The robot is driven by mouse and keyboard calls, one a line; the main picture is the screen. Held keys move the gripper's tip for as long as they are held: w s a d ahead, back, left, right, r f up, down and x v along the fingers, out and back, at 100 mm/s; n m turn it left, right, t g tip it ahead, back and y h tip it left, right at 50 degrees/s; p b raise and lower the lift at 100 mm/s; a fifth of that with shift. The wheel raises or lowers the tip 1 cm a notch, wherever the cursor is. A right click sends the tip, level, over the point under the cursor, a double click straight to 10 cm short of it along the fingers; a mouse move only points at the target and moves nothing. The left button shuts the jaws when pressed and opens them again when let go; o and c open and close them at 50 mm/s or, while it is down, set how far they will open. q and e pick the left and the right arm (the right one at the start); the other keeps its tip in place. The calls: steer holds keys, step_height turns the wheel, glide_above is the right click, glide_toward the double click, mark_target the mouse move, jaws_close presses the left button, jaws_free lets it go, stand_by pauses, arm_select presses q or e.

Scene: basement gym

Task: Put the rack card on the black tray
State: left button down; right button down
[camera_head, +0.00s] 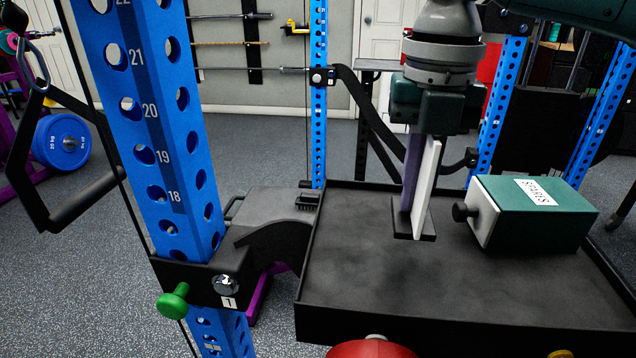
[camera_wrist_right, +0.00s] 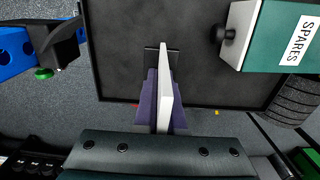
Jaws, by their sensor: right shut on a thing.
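The rack card (camera_head: 425,195) is a white upright panel on a small black foot. My right gripper (camera_head: 411,175) comes down from above and is shut on the card with its purple fingers. The right wrist view also shows the card (camera_wrist_right: 165,92) between the fingers. The card is over the black tray (camera_head: 350,260), a wide shallow tray with a raised rim. The foot is at or just above the tray floor; I cannot tell if they touch. My left gripper is not in view.
A green box labelled SPARES (camera_head: 545,225) with a black knob stands on the tray, right of the card. A blue perforated rack post (camera_head: 158,130) with a green-knobbed pin (camera_head: 173,301) stands at the left. The tray's left and front floor is clear.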

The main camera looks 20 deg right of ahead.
steer(key=shift+f+b, duration=0.4)
steer(key=shift+f, duration=2.3)
steer(key=shift+f, duration=0.1)
steer(key=c, duration=1)
jaws_free()
step_height(320, 180, up, 12)
steer(key=shift+r+p, duration=0.1)
steer(key=shift+p, duration=0.9)
